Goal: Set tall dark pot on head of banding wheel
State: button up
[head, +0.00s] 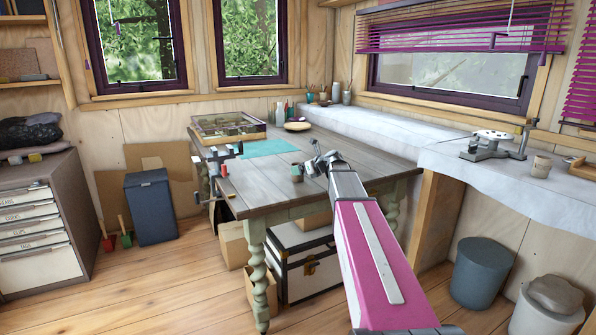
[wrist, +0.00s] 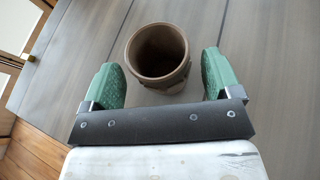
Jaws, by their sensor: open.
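A dark brown, open-topped pot (head: 297,174) stands upright on the grey wooden table, near its front edge. In the wrist view the pot (wrist: 158,55) shows its round mouth, with the far ends of the two green fingers to either side of its near part. My gripper (head: 317,163) is open, and in the wrist view (wrist: 163,82) bare table shows between the pot and each finger. What looks like the banding wheel (head: 492,134), with a pale round head on a grey base, stands on the white-covered counter at the right. Its head looks empty.
A small grey-brown pot (head: 541,166) stands on the counter right of the wheel. The table (head: 262,185) also bears a teal mat (head: 268,148), a shallow bowl (head: 297,126), a compartment box (head: 228,127) and clamp-like tools (head: 222,155). Lidded bins (head: 482,272) stand below the counter.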

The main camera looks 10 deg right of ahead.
jog(key=v, duration=0.8)
jog(key=shift+s+d+r, duration=0.15)
jog(key=shift+s+d, duration=0.05)
jog(key=shift+s, duration=0.05)
jog(key=shift+o, duration=0.4)
jog(key=shift+s+d, duration=0.1)
jog(key=shift+s, duration=0.05)
notch_tip(320, 180, up, 3)
jog(key=w+a+m+g+h, duration=0.1)
jog(key=m+g, duration=0.1)
jog(key=m, duration=1.6)
jog(key=w+a+m+g+h, duration=0.1)
jog(key=w+m+h, duration=0.1)
jog(key=m, duration=1.6)
jog(key=x, duration=1)
jog(key=shift+s+a+f, duration=0.1)
jog(key=shift+a+f, duration=0.15)
jog(key=shift+a, duration=0.05)
jog(key=c, duration=1.2)
jog(key=shift+o, duration=0.2)
